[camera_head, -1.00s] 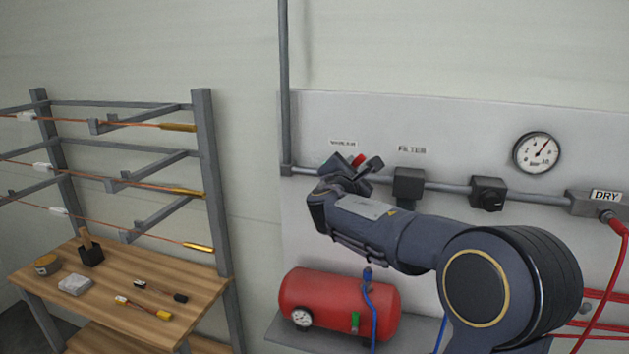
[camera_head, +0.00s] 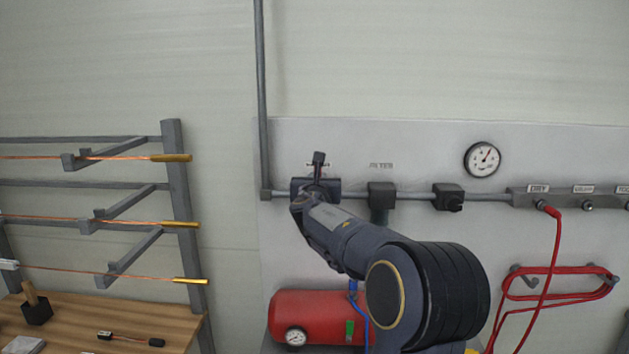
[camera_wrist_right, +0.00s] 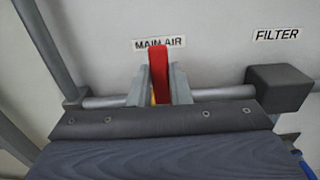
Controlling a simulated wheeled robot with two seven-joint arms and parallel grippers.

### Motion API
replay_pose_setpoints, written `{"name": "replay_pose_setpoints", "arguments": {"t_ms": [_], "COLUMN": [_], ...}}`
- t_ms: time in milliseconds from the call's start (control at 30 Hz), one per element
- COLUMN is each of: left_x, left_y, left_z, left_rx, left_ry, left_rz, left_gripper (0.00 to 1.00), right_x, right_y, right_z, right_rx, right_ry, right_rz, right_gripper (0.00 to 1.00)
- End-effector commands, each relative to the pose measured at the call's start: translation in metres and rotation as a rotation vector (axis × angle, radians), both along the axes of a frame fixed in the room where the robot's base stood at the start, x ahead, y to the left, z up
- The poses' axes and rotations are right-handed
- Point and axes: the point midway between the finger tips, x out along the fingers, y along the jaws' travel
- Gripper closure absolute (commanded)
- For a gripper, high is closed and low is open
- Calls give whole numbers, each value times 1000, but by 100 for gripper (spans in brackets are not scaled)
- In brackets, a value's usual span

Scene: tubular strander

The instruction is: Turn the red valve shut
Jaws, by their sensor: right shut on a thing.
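The red valve handle (camera_wrist_right: 159,78) shows in the right wrist view between the two grey fingers of my right gripper (camera_wrist_right: 160,88). The fingers are shut on it. The handle points up in that view, across the grey pipe (camera_wrist_right: 225,92), and its top overlaps the MAIN AIR label (camera_wrist_right: 140,44). A bit of yellow shows low between the fingers. In the head view my right gripper (camera_head: 318,170) is at the left end of the wall pipe and hides the handle and the valve body. My left gripper is not in view.
The FILTER block (camera_head: 382,195) and another dark block (camera_head: 448,196) sit right on the pipe. A gauge (camera_head: 482,159) is above. A red tank (camera_head: 320,315) stands below my arm. The wire rack (camera_head: 184,230) and wooden table (camera_head: 150,330) are left.

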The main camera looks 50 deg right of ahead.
Motion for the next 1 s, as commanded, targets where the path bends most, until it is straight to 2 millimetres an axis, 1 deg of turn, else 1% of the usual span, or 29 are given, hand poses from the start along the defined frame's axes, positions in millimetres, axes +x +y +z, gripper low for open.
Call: {"name": "replay_pose_setpoints", "arguments": {"t_ms": [567, 600, 733, 1000], "left_x": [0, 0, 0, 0], "left_y": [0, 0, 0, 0], "left_z": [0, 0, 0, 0], "left_rx": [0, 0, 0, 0], "left_ry": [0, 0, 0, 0], "left_rz": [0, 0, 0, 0], "left_gripper": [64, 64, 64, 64], "right_x": [2, 2, 1, 0], "right_y": [0, 0, 0, 0], "right_z": [-2, -2, -2, -1], "right_rx": [-17, -17, -17, -16], "right_ry": [28, 28, 26, 23], "right_rz": [3, 3, 2, 1], "right_gripper": [100, 78, 61, 61]}}
